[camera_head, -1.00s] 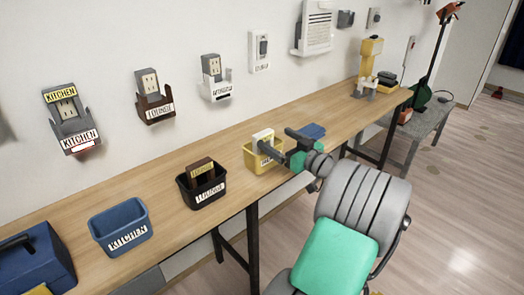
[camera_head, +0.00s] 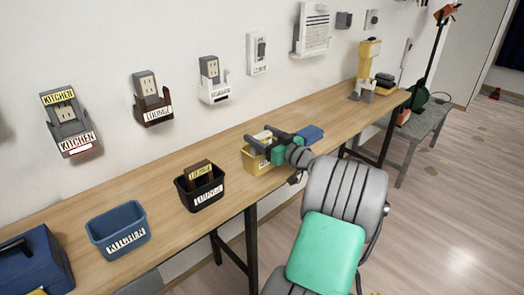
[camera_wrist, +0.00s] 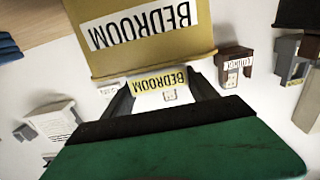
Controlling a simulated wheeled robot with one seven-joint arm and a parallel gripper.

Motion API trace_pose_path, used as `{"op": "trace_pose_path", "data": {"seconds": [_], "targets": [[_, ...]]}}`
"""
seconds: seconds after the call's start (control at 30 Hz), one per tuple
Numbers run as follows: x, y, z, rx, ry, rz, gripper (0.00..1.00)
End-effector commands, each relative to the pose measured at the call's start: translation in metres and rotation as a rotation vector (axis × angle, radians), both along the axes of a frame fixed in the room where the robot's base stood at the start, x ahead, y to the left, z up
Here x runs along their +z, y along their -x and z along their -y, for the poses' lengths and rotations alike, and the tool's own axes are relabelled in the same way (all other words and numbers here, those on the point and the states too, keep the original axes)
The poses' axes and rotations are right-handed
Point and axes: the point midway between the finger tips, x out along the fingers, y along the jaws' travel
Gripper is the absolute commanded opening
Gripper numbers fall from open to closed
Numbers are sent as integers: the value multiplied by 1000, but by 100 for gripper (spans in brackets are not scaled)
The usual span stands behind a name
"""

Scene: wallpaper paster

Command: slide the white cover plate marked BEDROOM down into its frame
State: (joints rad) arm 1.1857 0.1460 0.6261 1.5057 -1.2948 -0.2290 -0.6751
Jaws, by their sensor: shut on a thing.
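The white cover plate (camera_head: 263,135) stands upright in the yellow bin (camera_head: 250,161), largely hidden behind my fingers. In the wrist view its yellow BEDROOM label (camera_wrist: 157,82) appears upside down between my fingers. My gripper (camera_head: 259,138) is shut on the plate at the bin's mouth. It also shows in the wrist view (camera_wrist: 163,96). The yellow bin (camera_wrist: 145,52) with its BEDROOM label fills the top of the wrist view. The white frame (camera_head: 216,96) is on the wall to the left of the gripper, with a grey outlet and no cover plate in it.
A black LOUNGE bin (camera_head: 208,196) holding a brown plate and a blue KITCHEN bin (camera_head: 120,230) stand to the left on the bench. A brown frame (camera_head: 154,107) and a grey frame (camera_head: 75,138) hang on the wall. A blue object (camera_head: 309,134) lies right of the gripper.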

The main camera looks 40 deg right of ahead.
Motion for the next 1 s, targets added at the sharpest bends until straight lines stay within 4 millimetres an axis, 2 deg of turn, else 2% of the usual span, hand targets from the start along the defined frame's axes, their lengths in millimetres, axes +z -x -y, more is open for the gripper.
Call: {"op": "trace_pose_path", "data": {"seconds": [0.07,0.6,0.87,1.0], "targets": [[0,0,0,0,0,0,50],[0,0,0,0,0,0,6],[4,0,0,0,2,1,5],[29,0,0,1,6,2,5]]}}
